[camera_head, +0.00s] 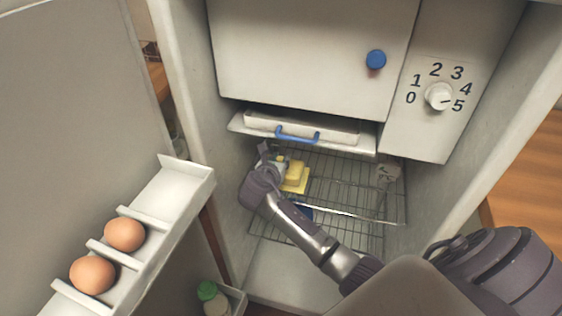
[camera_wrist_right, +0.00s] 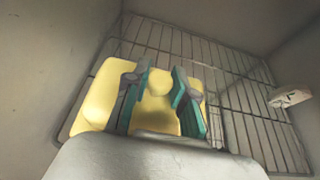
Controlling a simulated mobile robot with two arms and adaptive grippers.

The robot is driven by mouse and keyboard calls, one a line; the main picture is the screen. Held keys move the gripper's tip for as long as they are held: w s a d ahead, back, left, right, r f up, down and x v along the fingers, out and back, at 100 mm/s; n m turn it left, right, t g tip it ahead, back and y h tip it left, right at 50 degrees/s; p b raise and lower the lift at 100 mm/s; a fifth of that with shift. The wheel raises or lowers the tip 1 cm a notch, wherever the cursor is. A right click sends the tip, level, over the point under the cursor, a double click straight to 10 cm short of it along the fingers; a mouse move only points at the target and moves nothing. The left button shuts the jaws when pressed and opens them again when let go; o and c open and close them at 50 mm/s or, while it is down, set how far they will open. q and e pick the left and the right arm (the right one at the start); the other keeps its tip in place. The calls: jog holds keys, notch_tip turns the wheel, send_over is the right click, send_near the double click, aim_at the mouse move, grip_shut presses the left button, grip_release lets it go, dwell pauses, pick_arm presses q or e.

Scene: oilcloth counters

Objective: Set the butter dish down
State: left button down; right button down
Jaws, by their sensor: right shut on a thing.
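The yellow butter dish (camera_head: 295,174) is inside the open fridge, over the left part of the wire shelf (camera_head: 348,184). My right gripper (camera_head: 277,164) reaches in and is shut on it. In the right wrist view the yellow dish (camera_wrist_right: 98,104) shows on both sides of my right gripper's teal-padded fingers (camera_wrist_right: 160,98), which hold its raised middle part. The wire shelf (camera_wrist_right: 225,85) shows behind and to the right of it. I cannot tell whether the dish touches the wires. My left gripper is not in view.
A white tray with a blue handle (camera_head: 297,134) hangs just above the shelf. A small pale object (camera_head: 389,171) lies at the shelf's right; the shelf between is clear. The open door at left holds eggs (camera_head: 124,235) and a green-capped bottle (camera_head: 207,291).

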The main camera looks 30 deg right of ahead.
jog(key=shift+w+d+f, duration=0.45)
jog(key=shift+d+f, duration=0.05)
jog(key=shift+f, duration=0.15)
jog(key=shift+f, duration=0.15)
jog(key=c, duration=1)
grip_release()
jog(key=shift+s+a, duration=0.1)
jog(key=shift+o, duration=0.2)
